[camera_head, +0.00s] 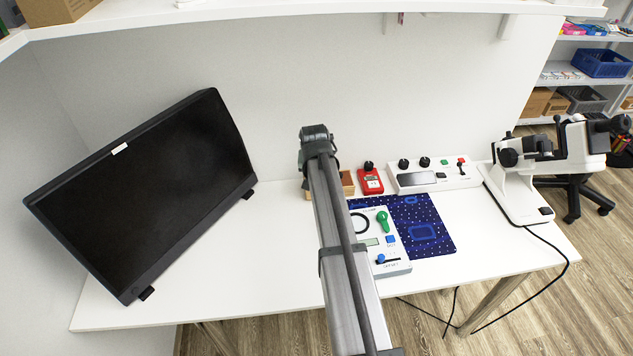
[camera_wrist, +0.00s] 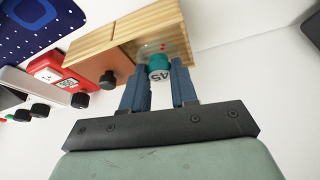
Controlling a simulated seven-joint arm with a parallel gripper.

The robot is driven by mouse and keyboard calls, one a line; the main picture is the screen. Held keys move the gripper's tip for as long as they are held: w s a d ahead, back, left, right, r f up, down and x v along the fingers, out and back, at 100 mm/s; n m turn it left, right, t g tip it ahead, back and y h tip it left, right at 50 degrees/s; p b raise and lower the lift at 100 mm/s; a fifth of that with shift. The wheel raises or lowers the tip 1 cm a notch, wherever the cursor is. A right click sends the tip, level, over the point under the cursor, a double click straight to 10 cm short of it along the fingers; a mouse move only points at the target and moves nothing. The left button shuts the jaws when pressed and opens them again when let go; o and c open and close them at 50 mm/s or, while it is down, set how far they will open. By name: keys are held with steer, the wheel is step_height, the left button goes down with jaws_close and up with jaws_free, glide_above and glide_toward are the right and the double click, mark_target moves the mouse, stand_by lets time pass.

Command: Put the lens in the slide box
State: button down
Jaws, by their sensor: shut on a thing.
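My gripper (camera_wrist: 158,75) has its blue fingers shut on the lens (camera_wrist: 158,66), which shows as a teal grip marked 45 with a faint clear part and red marks beyond it. The slide box (camera_wrist: 130,29) is light wood with a browner face that bears a black knob. In the wrist view the lens is in front of the box wood; I cannot tell whether it touches it or is inside. In the head view the slide box (camera_head: 348,184) is partly hidden behind my arm, and my fingers and the lens are hidden.
A red device (camera_head: 370,181) and a white control panel (camera_head: 433,177) stand right of the box. A white instrument (camera_head: 394,264) sits on a blue dotted mat (camera_head: 436,214). A monitor (camera_head: 150,190) stands left and a white optical instrument (camera_head: 515,190) right.

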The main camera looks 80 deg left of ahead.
steer(key=shift+f, duration=1.8)
steer(key=c, duration=1.1)
jaws_free()
steer(key=shift+f, duration=0.1)
steer(key=shift+c, duration=0.2)
steer(key=w+v, duration=0.1)
steer(key=v, duration=1.1)
steer(key=shift+s, duration=0.45)
